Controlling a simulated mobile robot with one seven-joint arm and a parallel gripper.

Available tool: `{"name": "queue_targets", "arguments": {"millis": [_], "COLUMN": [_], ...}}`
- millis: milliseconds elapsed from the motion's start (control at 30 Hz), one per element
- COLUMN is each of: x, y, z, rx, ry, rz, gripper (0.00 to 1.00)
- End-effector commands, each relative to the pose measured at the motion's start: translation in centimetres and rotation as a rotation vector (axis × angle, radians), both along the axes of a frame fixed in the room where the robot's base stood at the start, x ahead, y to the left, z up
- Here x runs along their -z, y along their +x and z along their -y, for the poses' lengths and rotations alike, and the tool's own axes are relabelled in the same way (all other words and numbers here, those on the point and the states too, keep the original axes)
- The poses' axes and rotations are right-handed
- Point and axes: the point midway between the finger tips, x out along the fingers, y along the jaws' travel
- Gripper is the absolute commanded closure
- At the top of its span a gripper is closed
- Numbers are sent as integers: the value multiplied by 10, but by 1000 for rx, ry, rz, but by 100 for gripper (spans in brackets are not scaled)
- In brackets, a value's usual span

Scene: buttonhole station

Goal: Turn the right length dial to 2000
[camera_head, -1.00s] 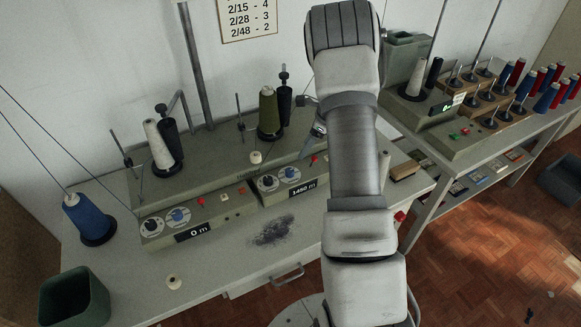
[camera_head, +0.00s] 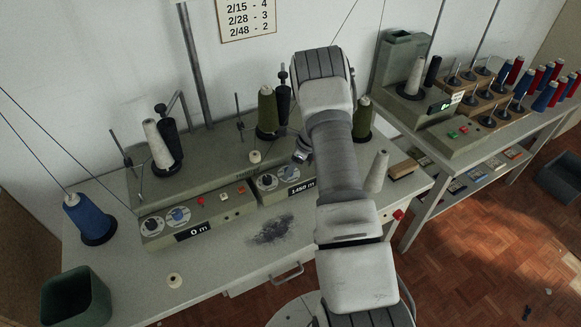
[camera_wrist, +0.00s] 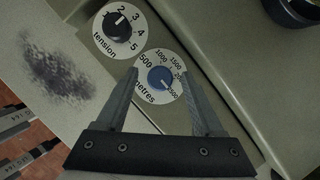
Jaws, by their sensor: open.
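The right length dial is a blue knob (camera_wrist: 159,78) on a white scale plate marked "metres", with numbers from 500 up. Its white pointer mark seems to face the lower right, towards the high end of the scale. In the head view the right unit's blue dial (camera_head: 284,173) sits beside a display (camera_head: 302,188) that seems to read 1450 m. My gripper (camera_wrist: 160,68) is open, with one finger on each side of the blue knob in the wrist view. Whether the fingers touch it, I cannot tell. In the head view I cannot make out the fingers.
A black tension dial (camera_wrist: 118,26) is close beside the blue knob. The left unit shows 0 m on its display (camera_head: 193,232). Thread cones stand behind and around, including a white cone (camera_head: 377,172) right of my arm. A dark smudge (camera_head: 272,229) marks the table front.

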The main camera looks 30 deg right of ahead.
Motion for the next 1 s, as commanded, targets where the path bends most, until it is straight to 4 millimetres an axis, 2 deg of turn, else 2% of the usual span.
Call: {"name": "queue_targets", "arguments": {"millis": [67, 433, 767, 1000], "x": [0, -1, 0, 2], "y": [0, 0, 0, 1], "z": [0, 0, 1, 2], "rx": [0, 0, -21, -133], "ry": [0, 0, -1, -2], "rz": [0, 0, 1, 2], "gripper": [33, 99, 100, 100]}}
